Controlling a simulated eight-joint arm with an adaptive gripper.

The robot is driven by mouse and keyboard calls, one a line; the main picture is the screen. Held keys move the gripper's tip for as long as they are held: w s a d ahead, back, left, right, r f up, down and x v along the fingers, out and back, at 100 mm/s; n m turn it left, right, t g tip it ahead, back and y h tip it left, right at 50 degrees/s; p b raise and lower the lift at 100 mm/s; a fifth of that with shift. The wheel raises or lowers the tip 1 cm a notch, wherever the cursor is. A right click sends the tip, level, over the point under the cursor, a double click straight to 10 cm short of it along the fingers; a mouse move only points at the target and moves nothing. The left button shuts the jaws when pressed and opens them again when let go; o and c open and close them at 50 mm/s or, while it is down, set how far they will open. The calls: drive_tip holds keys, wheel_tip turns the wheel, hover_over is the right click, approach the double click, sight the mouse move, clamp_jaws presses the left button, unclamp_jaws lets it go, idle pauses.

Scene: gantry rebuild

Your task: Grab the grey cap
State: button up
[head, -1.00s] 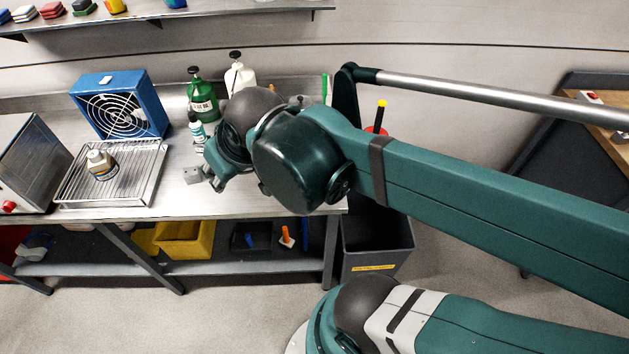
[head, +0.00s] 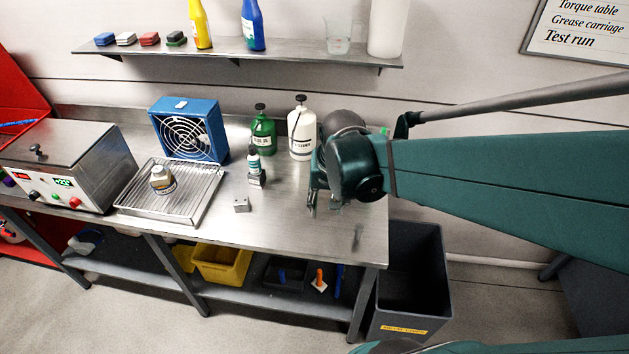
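No thing in view is clearly a grey cap. A small grey block-like piece (head: 241,204) lies on the steel bench in front of the bottles, and a dark grey piece (head: 257,181) sits at the foot of a small white-and-green bottle (head: 254,160). Either could be the cap; I cannot tell. My gripper (head: 324,204) points down over the bench, to the right of both pieces and apart from them. Its fingertips look spread, with nothing seen between them. My arm hides the bench behind the gripper.
A green bottle (head: 263,135) and a white bottle (head: 301,137) stand behind. A wire tray (head: 200,195) holds a small jar (head: 162,180), with a blue fan (head: 188,128) behind it. A grey bin (head: 410,275) stands right of the bench. The front right bench top is clear.

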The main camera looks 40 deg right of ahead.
sight(358, 232)
drive_tip(key=s+d+f+m, duration=0.1)
drive_tip(key=d+f, duration=0.1)
drive_tip(key=d, duration=0.1)
drive_tip(key=s+d+f+m+g, duration=0.1)
drive_tip(key=s+d+f+m, duration=0.1)
drive_tip(key=d, duration=0.1)
drive_tip(key=s+d+f+m+g+y, duration=0.1)
drive_tip(key=d+f, duration=0.2)
drive_tip(key=shift+s+m+p, duration=0.3)
drive_tip(key=shift+f, duration=1.3)
drive_tip(key=shift+b, duration=0.3)
drive_tip(key=shift+f+b, duration=0.5)
drive_tip(key=shift+f, duration=2.1)
drive_tip(key=c, duration=1)
